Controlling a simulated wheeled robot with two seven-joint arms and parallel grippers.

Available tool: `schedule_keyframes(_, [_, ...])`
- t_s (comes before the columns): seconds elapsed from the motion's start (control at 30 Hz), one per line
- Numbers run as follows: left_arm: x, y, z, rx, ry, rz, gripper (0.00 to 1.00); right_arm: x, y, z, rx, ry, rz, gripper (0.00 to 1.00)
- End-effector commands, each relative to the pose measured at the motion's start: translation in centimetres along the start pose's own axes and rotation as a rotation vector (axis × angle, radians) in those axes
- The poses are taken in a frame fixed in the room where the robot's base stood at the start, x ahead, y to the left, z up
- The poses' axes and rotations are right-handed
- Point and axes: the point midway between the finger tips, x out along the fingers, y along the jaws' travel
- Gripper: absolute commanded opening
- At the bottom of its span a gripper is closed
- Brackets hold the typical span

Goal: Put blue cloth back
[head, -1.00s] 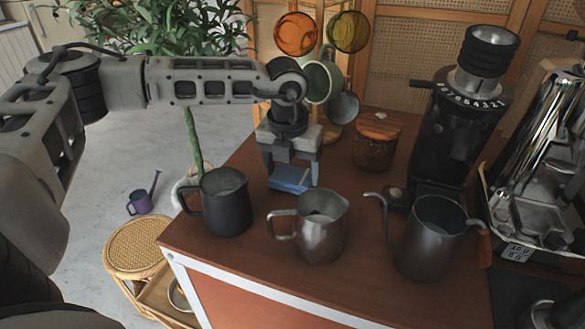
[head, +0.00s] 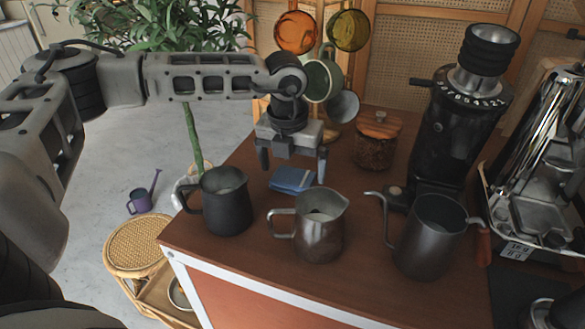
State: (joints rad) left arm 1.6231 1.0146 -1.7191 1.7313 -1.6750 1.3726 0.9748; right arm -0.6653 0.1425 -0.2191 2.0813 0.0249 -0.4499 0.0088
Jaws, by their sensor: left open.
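The blue cloth (head: 291,180) lies folded on the brown cart top (head: 262,262), behind the dark pitcher and the steel pitcher. My left gripper (head: 293,172) points down over the cloth. Its two fingers are spread wide, one at each side and a little above the cloth, with nothing held between them. My right gripper is not in view.
A dark pitcher (head: 227,205) and a steel pitcher (head: 318,228) stand in front of the cloth. A gooseneck kettle (head: 428,240), a grinder (head: 455,125) and a lidded jar (head: 376,143) stand to the right. A mug rack (head: 322,75) stands behind.

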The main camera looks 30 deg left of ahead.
Motion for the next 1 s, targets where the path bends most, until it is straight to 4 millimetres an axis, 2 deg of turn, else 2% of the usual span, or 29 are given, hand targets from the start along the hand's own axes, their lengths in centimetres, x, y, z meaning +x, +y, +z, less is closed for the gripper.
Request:
schedule_keyframes(0.3, [-6.8,0.0,0.0,0.001,-0.004,-0.002,0.98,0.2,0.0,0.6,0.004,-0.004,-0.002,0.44])
schedule_keyframes(0.5, [-9.8,0.0,0.0,0.001,-0.002,0.0,0.98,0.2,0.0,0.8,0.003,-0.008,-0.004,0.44])
schedule_keyframes(0.7, [-10.8,0.0,-0.1,0.002,0.0,0.0,0.98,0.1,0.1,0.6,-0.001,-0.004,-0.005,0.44])
schedule_keyframes(1.0, [-10.8,0.0,-0.1,0.002,0.0,0.0,0.98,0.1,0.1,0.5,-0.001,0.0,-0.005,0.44])
